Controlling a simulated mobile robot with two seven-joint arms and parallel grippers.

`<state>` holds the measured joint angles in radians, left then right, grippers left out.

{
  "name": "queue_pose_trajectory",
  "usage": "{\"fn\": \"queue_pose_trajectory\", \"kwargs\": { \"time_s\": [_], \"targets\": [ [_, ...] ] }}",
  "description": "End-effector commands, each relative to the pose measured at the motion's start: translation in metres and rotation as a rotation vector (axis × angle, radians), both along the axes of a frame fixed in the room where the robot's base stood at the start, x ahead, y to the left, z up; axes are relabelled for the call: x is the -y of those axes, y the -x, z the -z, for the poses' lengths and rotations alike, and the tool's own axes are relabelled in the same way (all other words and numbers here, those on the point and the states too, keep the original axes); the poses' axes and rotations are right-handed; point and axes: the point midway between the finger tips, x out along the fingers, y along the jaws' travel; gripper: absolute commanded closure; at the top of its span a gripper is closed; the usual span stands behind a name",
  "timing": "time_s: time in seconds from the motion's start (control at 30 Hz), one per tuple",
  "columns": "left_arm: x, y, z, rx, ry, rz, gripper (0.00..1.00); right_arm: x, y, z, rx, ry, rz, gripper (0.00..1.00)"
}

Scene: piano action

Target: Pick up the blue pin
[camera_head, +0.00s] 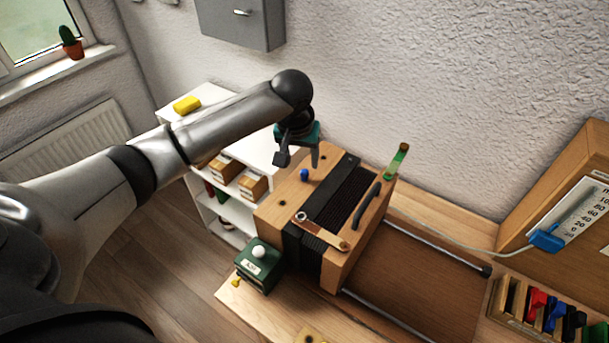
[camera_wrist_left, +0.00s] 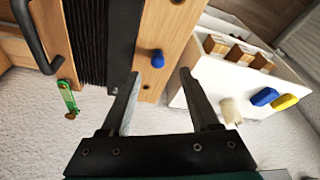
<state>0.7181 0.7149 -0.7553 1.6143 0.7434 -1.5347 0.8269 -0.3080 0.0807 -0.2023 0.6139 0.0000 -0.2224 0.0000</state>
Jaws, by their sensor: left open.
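The blue pin (camera_head: 304,174) stands upright on the wooden top of the box with black bellows (camera_head: 267,211). The pin also shows in the left wrist view (camera_wrist_left: 157,59), just beyond the fingertips and roughly between their lines. My left gripper (camera_head: 299,158) is open and empty, with its fingers pointing down above the box, near the pin. In the left wrist view my two fingers (camera_wrist_left: 160,75) are spread wide apart. They do not appear to touch the pin. My right gripper is in neither view.
A white shelf (camera_head: 232,123) with a yellow block (camera_head: 186,104) stands behind left. A green box (camera_head: 259,268) sits front left.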

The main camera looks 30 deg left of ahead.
Motion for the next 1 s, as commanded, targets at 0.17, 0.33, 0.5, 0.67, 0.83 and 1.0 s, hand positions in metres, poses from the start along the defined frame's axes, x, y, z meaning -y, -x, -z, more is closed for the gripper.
{"fn": "queue_pose_trajectory", "kwargs": {
  "time_s": [0.17, 0.33, 0.5, 0.67, 0.83, 1.0],
  "targets": [
    [0.0, -0.003, 0.009, 0.0, -0.001, 0.002, 0.38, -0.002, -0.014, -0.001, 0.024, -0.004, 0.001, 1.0],
    [0.0, -0.008, 0.028, -0.002, -0.002, 0.001, 0.38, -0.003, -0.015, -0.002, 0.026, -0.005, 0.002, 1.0],
    [-0.001, -0.015, 0.048, -0.001, -0.002, 0.0, 0.38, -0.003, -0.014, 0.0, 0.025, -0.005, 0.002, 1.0],
    [-0.001, -0.017, 0.056, 0.002, -0.001, 0.002, 0.38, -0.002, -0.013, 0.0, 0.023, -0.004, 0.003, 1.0],
    [-0.001, -0.017, 0.056, 0.002, -0.001, 0.003, 0.38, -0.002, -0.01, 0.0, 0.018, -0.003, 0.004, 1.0],
    [-0.001, -0.017, 0.056, 0.002, -0.001, 0.002, 0.51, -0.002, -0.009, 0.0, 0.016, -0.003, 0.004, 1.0]
  ]
}}
